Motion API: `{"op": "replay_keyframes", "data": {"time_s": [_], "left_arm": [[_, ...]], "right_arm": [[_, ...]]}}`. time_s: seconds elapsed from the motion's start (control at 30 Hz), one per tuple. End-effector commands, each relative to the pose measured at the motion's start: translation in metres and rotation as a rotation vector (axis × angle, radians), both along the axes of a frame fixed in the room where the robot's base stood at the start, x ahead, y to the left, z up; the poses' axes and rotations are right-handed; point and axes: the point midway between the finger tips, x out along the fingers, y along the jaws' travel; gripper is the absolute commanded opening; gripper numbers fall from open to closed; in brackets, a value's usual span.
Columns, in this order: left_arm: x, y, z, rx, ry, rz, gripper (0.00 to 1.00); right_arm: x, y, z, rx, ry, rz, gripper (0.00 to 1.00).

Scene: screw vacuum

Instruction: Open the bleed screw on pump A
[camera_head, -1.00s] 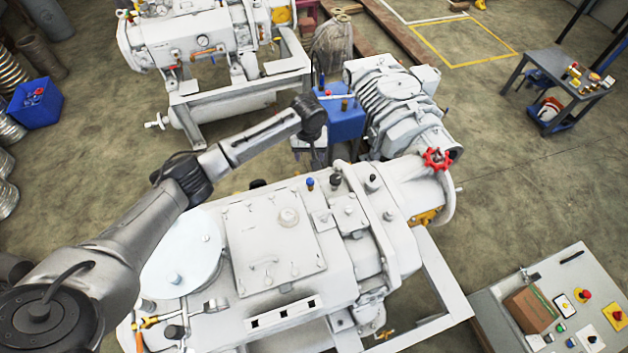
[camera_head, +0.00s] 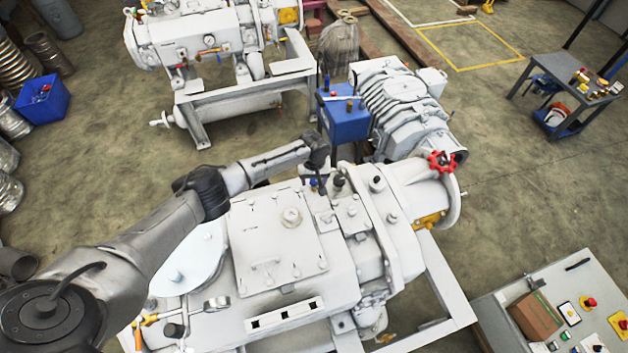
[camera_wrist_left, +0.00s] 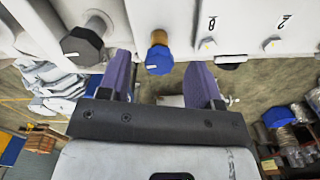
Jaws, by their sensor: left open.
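The pump (camera_head: 285,285) is a large white machine with two capped screws on top. The blue-headed screw (camera_wrist_left: 158,60) has a brass shank and also shows small in the head view (camera_head: 314,185). A black-headed screw (camera_wrist_left: 82,46) stands beside it and is also in the head view (camera_head: 338,184). My left gripper (camera_wrist_left: 161,63) is open, its two purple fingers on either side of the blue head, with gaps visible. In the head view my left gripper (camera_head: 316,178) is mostly hidden by its wrist. I cannot read which screw belongs to pump A. My right gripper is out of view.
A red handwheel (camera_head: 441,162) stands on the pump's right end. A blue box (camera_head: 343,122) stands behind the pump. A second white pump (camera_head: 205,40) is at the back left. A control panel (camera_head: 560,300) is at the lower right. Open floor lies to the right.

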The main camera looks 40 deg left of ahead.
Motion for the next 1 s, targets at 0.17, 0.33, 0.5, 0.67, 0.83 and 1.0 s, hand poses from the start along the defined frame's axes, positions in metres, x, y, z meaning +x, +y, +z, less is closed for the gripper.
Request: {"op": "replay_keyframes", "data": {"time_s": [0.17, 0.33, 0.5, 0.67, 0.83, 1.0], "left_arm": [[0.0002, 0.0005, -0.0102, 0.001, -0.001, 0.001, 0.58], [0.0001, 0.0004, -0.0123, 0.001, -0.001, 0.0, 0.58], [0.0001, 0.0004, -0.0122, 0.001, -0.001, -0.001, 0.58], [0.0002, 0.0003, -0.0121, 0.001, -0.001, 0.0, 0.45], [0.0001, 0.0004, -0.0121, 0.001, -0.001, 0.0, 0.29], [0.0001, 0.0004, -0.0121, 0.001, -0.001, 0.0, 0.13]], "right_arm": [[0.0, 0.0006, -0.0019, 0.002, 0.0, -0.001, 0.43], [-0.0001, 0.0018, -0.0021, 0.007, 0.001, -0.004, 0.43], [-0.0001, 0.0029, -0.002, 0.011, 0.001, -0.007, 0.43], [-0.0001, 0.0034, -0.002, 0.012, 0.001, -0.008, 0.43], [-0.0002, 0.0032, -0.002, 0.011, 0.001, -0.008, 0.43], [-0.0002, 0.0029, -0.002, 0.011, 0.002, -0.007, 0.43]]}}
